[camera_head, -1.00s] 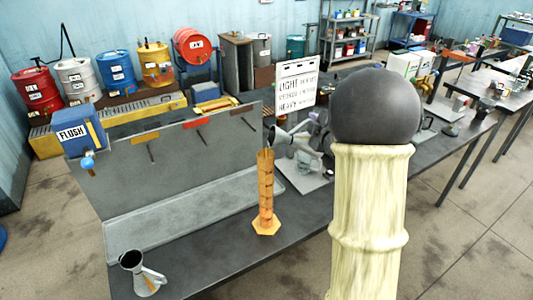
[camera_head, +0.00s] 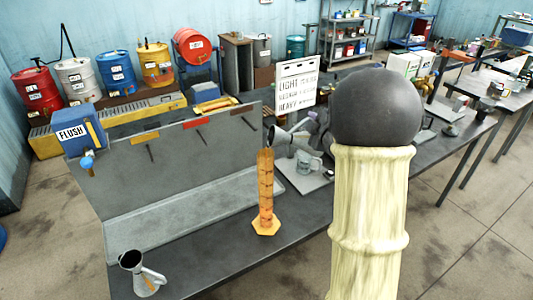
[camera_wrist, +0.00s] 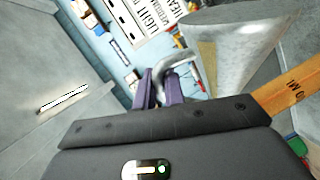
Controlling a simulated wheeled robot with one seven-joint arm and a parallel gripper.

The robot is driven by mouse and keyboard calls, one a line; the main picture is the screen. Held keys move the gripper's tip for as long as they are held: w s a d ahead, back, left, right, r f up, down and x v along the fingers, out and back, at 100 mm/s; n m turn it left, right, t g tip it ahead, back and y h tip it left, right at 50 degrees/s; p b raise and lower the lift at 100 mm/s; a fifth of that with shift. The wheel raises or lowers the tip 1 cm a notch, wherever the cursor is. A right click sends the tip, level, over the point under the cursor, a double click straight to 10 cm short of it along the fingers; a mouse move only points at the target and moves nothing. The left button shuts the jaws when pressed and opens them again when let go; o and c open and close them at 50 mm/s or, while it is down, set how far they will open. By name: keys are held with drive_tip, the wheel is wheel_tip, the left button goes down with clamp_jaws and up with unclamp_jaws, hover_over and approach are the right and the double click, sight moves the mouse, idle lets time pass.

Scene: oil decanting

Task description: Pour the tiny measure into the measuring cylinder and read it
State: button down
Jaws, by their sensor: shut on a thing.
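My gripper (camera_wrist: 160,90) is shut on the curved handle of a grey metal measure (camera_wrist: 232,50), between its purple fingers in the wrist view. In the head view this measure (camera_head: 288,139) is tipped over on its side, its dark mouth pointing left, just above and beside the top of the orange measuring cylinder (camera_head: 265,195). The cylinder stands upright on a hexagonal foot on the bench, with dark marks up its side. Part of the cylinder (camera_wrist: 290,88) shows at the right in the wrist view. Liquid and its level cannot be made out. My arm hides part of the bench.
Another metal measure (camera_head: 140,272) stands at the bench's front left. A small grey jug (camera_head: 308,162) stands on a light plate behind the cylinder. A grey trough (camera_head: 170,215) with a backboard runs left of the cylinder. A lettered sign (camera_head: 297,82) stands behind.

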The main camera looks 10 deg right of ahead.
drive_tip(key=shift+a+r+n+h+b, duration=0.2)
drive_tip(key=shift+a+r+n+b, duration=0.45)
drive_tip(key=shift+r+b, duration=0.15)
drive_tip(key=shift+a+r+n+h+b, duration=0.2)
drive_tip(key=shift+a+r+n+b, duration=0.4)
drive_tip(key=shift+r+b, duration=0.2)
idle(6.4)
